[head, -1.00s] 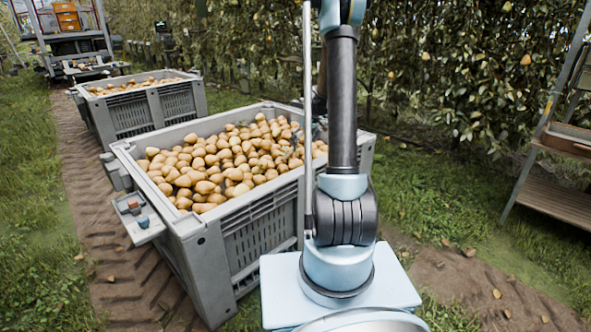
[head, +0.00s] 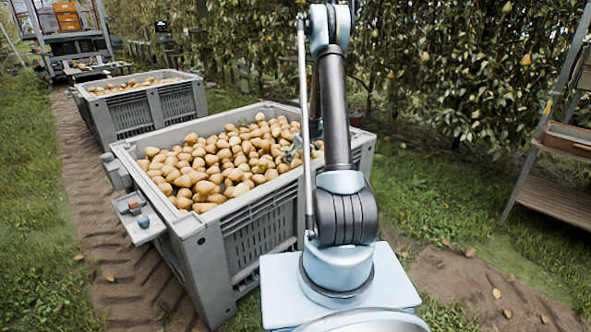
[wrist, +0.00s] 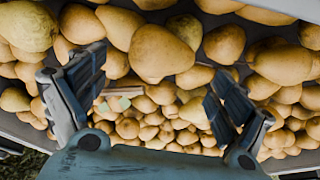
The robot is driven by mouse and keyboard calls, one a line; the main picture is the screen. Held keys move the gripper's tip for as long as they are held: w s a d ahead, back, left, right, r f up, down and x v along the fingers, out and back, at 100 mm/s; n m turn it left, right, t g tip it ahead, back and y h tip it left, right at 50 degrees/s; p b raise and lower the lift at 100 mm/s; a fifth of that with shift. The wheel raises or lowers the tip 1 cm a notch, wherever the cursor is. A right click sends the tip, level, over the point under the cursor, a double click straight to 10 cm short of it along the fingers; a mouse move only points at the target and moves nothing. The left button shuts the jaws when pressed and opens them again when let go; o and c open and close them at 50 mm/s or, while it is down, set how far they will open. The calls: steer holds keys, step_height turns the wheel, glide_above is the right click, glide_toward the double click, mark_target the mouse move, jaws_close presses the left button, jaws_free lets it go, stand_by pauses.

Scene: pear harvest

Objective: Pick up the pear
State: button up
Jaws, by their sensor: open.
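Many yellow-brown pears (head: 215,165) lie heaped in the large grey crate (head: 222,222) beside me. In the wrist view, a large pear (wrist: 160,53) lies just beyond and between my fingertips, among several others. My gripper (wrist: 155,82) is open and empty, with its two blue-grey fingers spread wide over the pears. In the head view, my gripper is over the right part of the crate, mostly hidden by my arm. I cannot tell whether the fingers touch any pear.
The grey crate's wall (wrist: 292,10) crosses the top right of the wrist view. A second crate (head: 150,107) with pears stands behind the first. A small tray (head: 138,222) hangs on the near crate's left side. A ladder-like stand (head: 553,190) is at right.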

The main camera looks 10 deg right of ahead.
mark_target(296, 161)
steer(key=shift+x, duration=2.7)
steer(key=shift+a, duration=0.1)
steer(key=c, duration=1.3)
